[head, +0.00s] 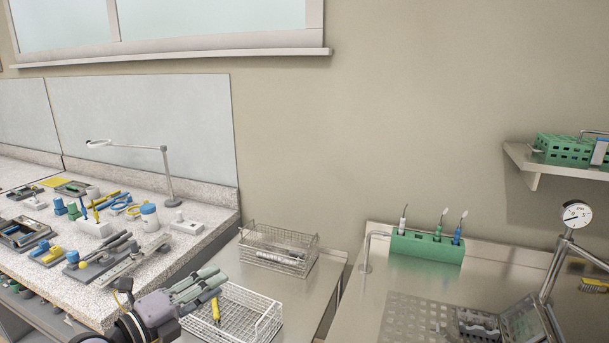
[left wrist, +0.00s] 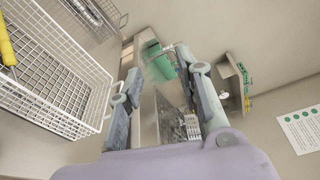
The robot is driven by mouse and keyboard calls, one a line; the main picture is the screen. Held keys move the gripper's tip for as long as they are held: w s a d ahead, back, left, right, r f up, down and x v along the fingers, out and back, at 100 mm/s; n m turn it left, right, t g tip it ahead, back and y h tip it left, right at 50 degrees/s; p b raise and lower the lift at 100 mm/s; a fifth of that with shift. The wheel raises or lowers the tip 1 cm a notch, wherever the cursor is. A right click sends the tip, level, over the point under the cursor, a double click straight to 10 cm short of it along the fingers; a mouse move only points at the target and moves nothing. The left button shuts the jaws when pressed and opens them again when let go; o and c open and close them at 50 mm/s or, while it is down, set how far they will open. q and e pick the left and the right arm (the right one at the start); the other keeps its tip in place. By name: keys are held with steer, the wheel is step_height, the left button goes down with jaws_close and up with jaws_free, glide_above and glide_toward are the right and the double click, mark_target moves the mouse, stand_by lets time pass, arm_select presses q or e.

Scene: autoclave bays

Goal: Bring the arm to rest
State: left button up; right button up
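My left gripper (head: 208,284) comes in from the bottom left in the head view, in front of the white wire basket. In the left wrist view its two fingers (left wrist: 164,80) stand apart with a clear gap between them, and it is open and empty. My right gripper is not in view.
A white wire basket (head: 262,328) with a yellow-handled tool (head: 215,309) stands close to my left gripper; a second wire basket (head: 279,249) is behind it. A speckled worktop (head: 152,213) crowded with tools lies left. A green rack (head: 427,247) and perforated tray (head: 405,322) are right.

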arm_select(q)
steer(key=s+a+r+n+t+y, duration=0.3)
steer(key=s+r+n+t+y, duration=0.2)
steer(key=n+t, duration=0.5)
steer(key=s+a+f+n+g+y, duration=0.2)
steer(key=a+f+n+g+y, duration=0.25)
steer(key=f+n, duration=0.2)
steer(key=s+a+f+n+g+y, duration=0.3)
steer(key=f+n+y, duration=0.3)
steer(key=n, duration=0.2)
steer(key=s+d+f+n+g+h, duration=0.25)
steer(key=s+f+g, duration=0.45)
steer(key=s+f, duration=0.4)
steer(key=s+d+f+g+h, duration=0.3)
steer(key=s+d+f+g, duration=0.4)
steer(key=s, duration=0.4)
step_height(320, 180, down, 27)
steer(key=s, duration=0.2)
steer(key=s+a+f+m+g, duration=0.1)
steer(key=s+a+f, duration=0.1)
steer(key=s+f, duration=1.3)
